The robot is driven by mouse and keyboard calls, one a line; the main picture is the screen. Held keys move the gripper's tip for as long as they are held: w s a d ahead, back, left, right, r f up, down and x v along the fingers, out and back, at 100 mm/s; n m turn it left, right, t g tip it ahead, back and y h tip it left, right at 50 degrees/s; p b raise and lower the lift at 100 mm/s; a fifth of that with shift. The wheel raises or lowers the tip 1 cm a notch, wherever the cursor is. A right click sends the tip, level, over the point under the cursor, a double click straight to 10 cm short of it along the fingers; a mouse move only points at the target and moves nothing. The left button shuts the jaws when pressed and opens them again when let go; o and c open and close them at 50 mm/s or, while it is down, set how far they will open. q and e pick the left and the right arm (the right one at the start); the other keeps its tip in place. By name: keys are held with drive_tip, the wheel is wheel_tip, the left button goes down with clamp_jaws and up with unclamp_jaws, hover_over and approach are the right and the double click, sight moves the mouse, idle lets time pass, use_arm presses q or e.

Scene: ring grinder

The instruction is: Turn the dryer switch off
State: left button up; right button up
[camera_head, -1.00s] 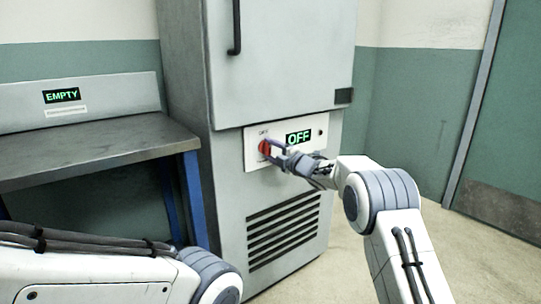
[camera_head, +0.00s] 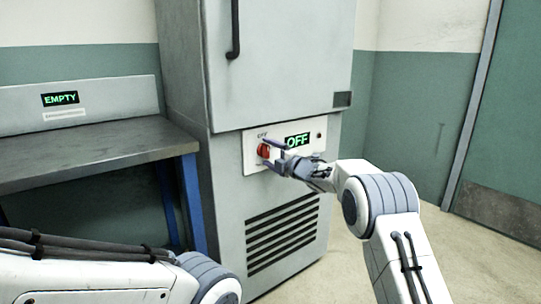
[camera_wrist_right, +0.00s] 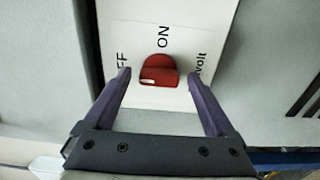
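The dryer (camera_head: 228,190) is a tall grey cabinet with a white switch panel (camera_head: 252,158) on its front. The red switch knob (camera_head: 264,151) is at the panel's left, and the green display (camera_head: 297,140) beside it reads OFF. In the right wrist view the red knob (camera_wrist_right: 158,71) sits on the white panel near printed "ON" and partly hidden "OFF" lettering. My right gripper (camera_head: 272,156) is open at the panel; in the wrist view its two fingers (camera_wrist_right: 160,84) stand on either side of the knob with gaps. My left gripper is out of view.
A metal table (camera_head: 95,150) with blue legs stands left of the dryer, with a sign reading EMPTY (camera_head: 60,99) behind it. Vent slots (camera_head: 282,234) are below the panel. A green door (camera_head: 510,110) is at the right. Floor at the right is clear.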

drive_tip(key=v, duration=1)
drive_tip(key=shift+s+d+p, duration=0.15)
drive_tip(key=shift+s+p, duration=0.05)
drive_tip(key=shift+p, duration=0.25)
drive_tip(key=s+a+f+m+g+h, duration=0.2)
drive_tip(key=s+m, duration=0.2)
drive_tip(key=s, duration=0.3)
drive_tip(key=s+a+f+m+g+h, duration=0.2)
drive_tip(key=s+m+h, duration=0.15)
drive_tip(key=s, duration=0.35)
drive_tip(key=s+a+f+m+g+h, duration=0.2)
drive_tip(key=s+m, duration=0.3)
drive_tip(key=s, duration=0.2)
drive_tip(key=s+d+f+m+g+h, duration=0.1)
drive_tip(key=s+d+f+m+g, duration=0.15)
drive_tip(key=s, duration=0.75)
drive_tip(key=s+d+f+m+g, duration=0.1)
drive_tip(key=s+f+g, duration=0.15)
drive_tip(key=s, duration=0.75)
drive_tip(key=s+d+f+m+g+h, duration=0.15)
drive_tip(key=s+g, duration=0.25)
drive_tip(key=s, duration=0.7)
wheel_tip(320, 180, up, 37)
drive_tip(key=w+p, duration=0.1)
drive_tip(key=p, duration=3.6)
drive_tip(key=shift+a+m+p, duration=0.3)
drive_tip(key=shift+m+p, duration=0.05)
